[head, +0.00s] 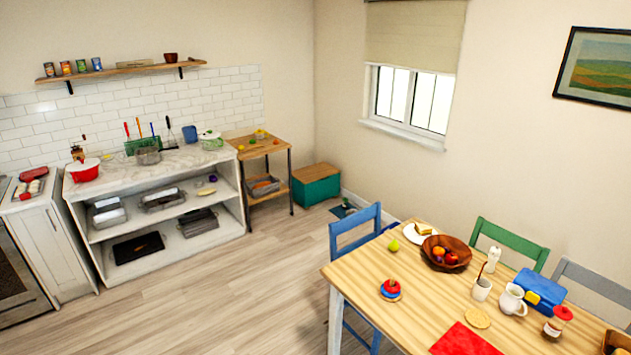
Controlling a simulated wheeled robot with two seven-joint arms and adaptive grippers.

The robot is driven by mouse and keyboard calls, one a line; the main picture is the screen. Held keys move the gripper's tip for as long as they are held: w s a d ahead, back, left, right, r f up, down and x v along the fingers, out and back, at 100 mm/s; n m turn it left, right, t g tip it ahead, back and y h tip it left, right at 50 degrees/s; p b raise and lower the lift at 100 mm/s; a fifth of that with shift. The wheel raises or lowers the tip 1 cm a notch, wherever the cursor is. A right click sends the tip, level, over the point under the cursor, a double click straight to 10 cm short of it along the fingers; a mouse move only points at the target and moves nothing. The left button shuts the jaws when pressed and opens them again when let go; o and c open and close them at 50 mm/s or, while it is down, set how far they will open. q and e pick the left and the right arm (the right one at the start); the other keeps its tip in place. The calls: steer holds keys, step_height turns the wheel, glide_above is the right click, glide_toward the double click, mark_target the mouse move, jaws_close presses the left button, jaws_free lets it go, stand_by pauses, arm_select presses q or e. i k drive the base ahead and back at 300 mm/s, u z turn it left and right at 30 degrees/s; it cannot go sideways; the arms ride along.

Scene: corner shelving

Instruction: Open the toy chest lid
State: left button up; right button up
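The toy chest (318,191) stands on the floor in the far corner, below and left of the window. It has a green-teal body and a brown wooden lid (314,172). The lid lies flat and looks closed. The inside of the chest is hidden. Neither of my grippers is in the head view.
A wooden side shelf (262,150) stands left of the chest, beside a white counter unit (157,163). The middle floor (215,285) is clear.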

mark_target(312, 172)
steer(key=u, duration=0.7)
steer(key=i, duration=4.85)
steer(key=z, duration=1.5)
steer(key=i, duration=2.8)
steer(key=u, duration=1.3)
